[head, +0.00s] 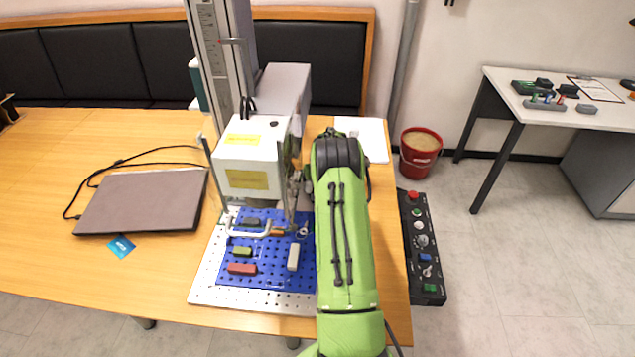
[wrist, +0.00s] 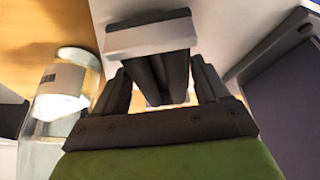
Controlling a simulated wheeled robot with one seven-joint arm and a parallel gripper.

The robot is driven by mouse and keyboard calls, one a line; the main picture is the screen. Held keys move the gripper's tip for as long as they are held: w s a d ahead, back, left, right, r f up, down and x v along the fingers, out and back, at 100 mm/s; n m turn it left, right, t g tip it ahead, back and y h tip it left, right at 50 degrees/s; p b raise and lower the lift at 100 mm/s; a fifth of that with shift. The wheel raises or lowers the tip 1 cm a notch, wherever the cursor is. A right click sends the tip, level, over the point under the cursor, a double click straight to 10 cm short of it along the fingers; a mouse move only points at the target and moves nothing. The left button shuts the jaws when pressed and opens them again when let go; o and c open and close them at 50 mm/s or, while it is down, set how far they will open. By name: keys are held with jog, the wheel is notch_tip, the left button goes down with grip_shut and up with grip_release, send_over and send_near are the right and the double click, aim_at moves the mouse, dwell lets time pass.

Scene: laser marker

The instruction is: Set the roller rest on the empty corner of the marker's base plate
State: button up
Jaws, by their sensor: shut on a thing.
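In the wrist view my gripper (wrist: 162,88) is shut on a dark, ribbed part with a light grey block (wrist: 150,38) at its end; this looks like the roller rest. In the head view my green arm reaches over the right side of the marker, and it hides the gripper and the held part. The laser marker's white head (head: 250,155) with yellow labels hangs over its perforated silver base plate (head: 205,285). A blue perforated panel (head: 268,275) lies on that plate. My arm covers the plate's right edge, so I cannot tell which corner is empty.
On the blue panel are a red block (head: 242,268), a green block (head: 242,251) and a white block (head: 293,257). A laptop (head: 145,200) with cables lies left. A control box (head: 421,250) and red bucket (head: 420,150) are right of the table.

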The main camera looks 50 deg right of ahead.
jog(key=shift+f+b, duration=0.45)
jog(key=shift+f, duration=0.05)
jog(key=o, duration=1.7)
jog(key=shift+f, duration=0.1)
jog(key=p+v, duration=0.2)
jog(key=v, duration=1.4)
